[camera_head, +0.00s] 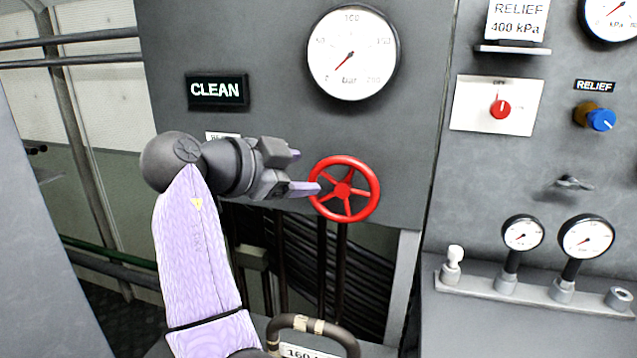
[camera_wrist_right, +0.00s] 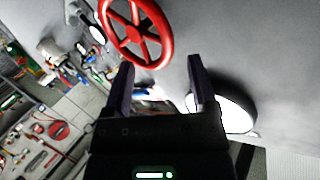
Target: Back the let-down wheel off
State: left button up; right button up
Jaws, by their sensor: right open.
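A red handwheel (camera_head: 343,189) with spokes is mounted at the lower edge of the grey panel below the large gauge. My right gripper (camera_head: 307,171) is open and empty just left of the wheel. In the head view its lower fingertip overlaps the wheel's left rim; I cannot tell whether it touches. In the right wrist view the wheel (camera_wrist_right: 136,31) is ahead and left of the open right gripper (camera_wrist_right: 160,72), with no part of it between the fingers. My left gripper is not in view.
A large bar gauge (camera_head: 353,53) and a CLEAN sign (camera_head: 217,91) sit above. A label behind my gripper is partly hidden. To the right are a red knob (camera_head: 500,109), a blue knob (camera_head: 601,120) and two small gauges. Dark pipes run below the wheel.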

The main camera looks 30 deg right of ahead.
aim_at(321, 173)
jog(key=x, duration=0.4)
jog(key=shift+d+f, duration=0.1)
jog(key=shift+d, duration=0.15)
grip_shut()
